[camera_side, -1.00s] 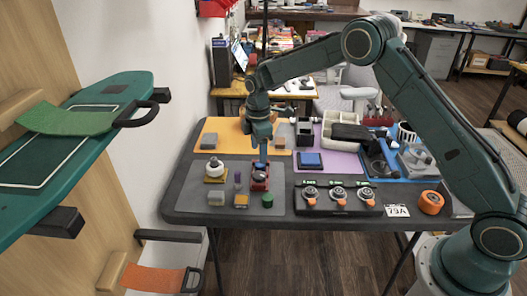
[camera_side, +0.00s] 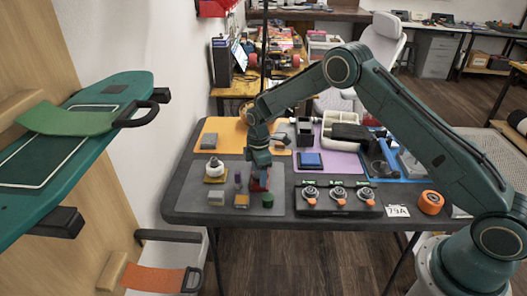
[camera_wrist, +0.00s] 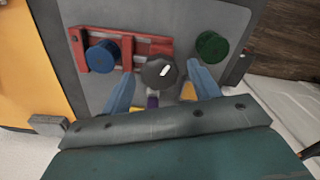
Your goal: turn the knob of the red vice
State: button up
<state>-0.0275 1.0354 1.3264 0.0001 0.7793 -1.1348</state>
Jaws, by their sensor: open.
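The red vice (camera_wrist: 130,42) lies across the upper middle of the wrist view, with a blue round piece (camera_wrist: 102,57) in it. Its black knob (camera_wrist: 159,73) with a white mark is at its right end. In the side view the vice (camera_side: 259,186) is on the grey mat, mostly hidden by my gripper (camera_side: 261,167). In the wrist view my gripper (camera_wrist: 163,75) is open, its two blue fingers on either side of the knob. Whether they touch the knob cannot be told.
A green cylinder (camera_wrist: 212,45) stands close to the right finger. In the side view, a white round part on a yellow base (camera_side: 214,170) and small blocks (camera_side: 241,201) stand nearby on the grey mat (camera_side: 190,205). A black panel with several dials (camera_side: 337,199) is to the right.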

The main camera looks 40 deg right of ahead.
jog(key=shift+c, duration=0.2)
jog(key=c, duration=0.9)
